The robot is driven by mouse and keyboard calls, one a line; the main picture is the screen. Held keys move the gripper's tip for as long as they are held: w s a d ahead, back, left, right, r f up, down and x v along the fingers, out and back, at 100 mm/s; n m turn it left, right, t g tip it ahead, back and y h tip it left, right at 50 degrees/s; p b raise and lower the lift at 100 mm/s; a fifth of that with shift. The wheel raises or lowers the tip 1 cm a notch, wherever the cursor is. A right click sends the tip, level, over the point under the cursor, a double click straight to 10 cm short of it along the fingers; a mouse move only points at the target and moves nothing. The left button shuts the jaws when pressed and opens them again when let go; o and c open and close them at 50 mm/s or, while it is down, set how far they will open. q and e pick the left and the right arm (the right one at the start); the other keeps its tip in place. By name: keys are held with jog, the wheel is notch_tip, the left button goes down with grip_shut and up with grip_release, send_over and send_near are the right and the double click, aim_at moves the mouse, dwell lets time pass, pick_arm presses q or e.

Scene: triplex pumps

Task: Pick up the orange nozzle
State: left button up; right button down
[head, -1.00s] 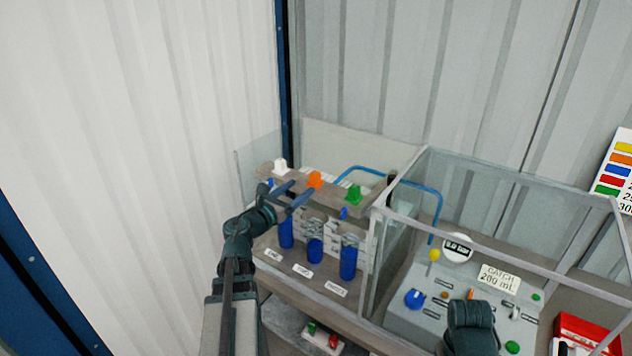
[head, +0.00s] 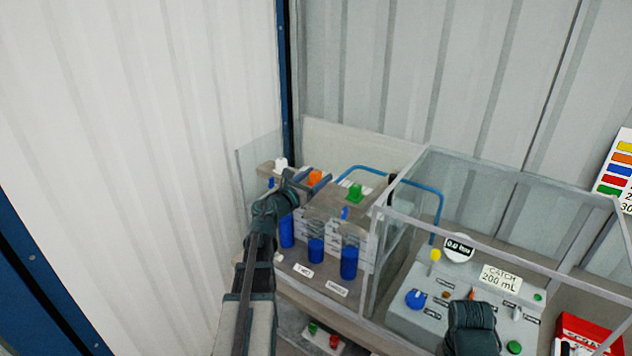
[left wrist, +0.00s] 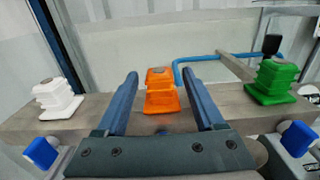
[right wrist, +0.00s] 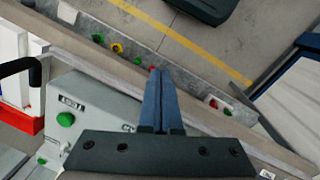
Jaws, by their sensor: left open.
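The orange nozzle (head: 315,177) sits upright on the grey bar of the pump rack. In the left wrist view the nozzle (left wrist: 161,93) stands in the middle, between the two blue fingers of my left gripper (left wrist: 162,80). The gripper is open, with a gap on each side of the nozzle, and does not grip it. In the head view my left gripper (head: 312,184) reaches in from the left at the nozzle. My right gripper (right wrist: 160,75) has its fingers together with nothing visible between them.
A white nozzle (left wrist: 56,98) and a green nozzle (left wrist: 272,80) stand on the same bar to either side. A blue tube (head: 365,168) runs behind. A clear-walled enclosure (head: 500,190) and grey control panel (head: 430,325) stand to the right.

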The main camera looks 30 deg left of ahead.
pick_arm(q)
grip_shut()
dwell(0.3)
jog(key=shift+r, duration=0.1)
